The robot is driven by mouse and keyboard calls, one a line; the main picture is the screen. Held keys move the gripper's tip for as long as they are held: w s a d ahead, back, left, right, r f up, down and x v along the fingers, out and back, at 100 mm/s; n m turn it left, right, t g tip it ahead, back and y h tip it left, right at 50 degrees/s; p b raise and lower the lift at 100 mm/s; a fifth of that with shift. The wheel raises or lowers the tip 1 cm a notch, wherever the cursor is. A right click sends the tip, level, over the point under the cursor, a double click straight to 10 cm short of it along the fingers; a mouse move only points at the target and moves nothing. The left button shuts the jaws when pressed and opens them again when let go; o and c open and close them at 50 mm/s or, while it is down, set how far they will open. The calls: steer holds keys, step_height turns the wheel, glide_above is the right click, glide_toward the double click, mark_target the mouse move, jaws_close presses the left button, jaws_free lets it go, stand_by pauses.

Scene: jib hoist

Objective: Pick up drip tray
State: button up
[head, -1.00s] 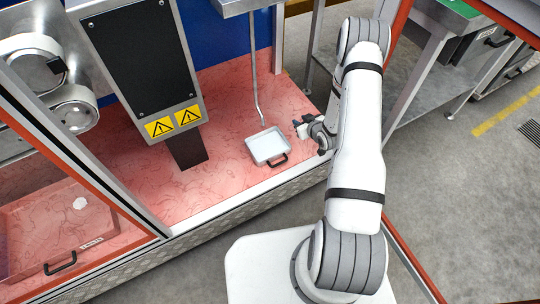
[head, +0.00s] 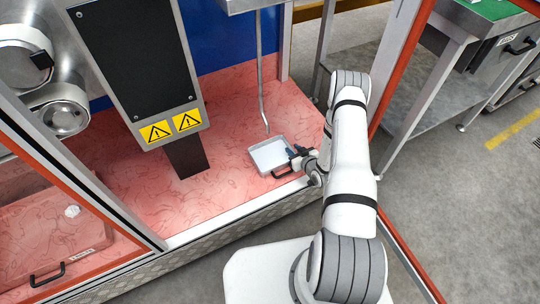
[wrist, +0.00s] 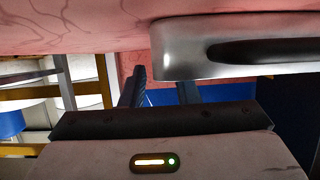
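The drip tray (head: 268,154) is a shallow, pale metal square tray with a black handle (head: 281,173) on its front side. It sits on the pink floor of the bay, below a thin hanging pipe. My gripper (head: 299,157) is at the tray's right side, close to the handle end. In the wrist view, the tray's metal wall (wrist: 175,50) and dark handle (wrist: 262,52) fill the upper right. The two dark fingers (wrist: 161,92) stand apart with nothing seen held between them. The wall hides part of the right finger, so I cannot tell whether they touch.
A grey column with warning labels (head: 172,129) stands left of the tray. The thin pipe (head: 263,95) ends just above the tray's back. A clear panel with a black handle (head: 47,275) is at lower left. An orange-edged frame post (head: 402,60) stands right of my arm.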

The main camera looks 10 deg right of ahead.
steer(key=shift+w+d+f, duration=0.15)
steer(key=shift+w+f, duration=0.1)
steer(key=shift+w, duration=0.15)
steer(key=shift+c, duration=0.3)
jaws_close()
steer(key=shift+r, duration=0.1)
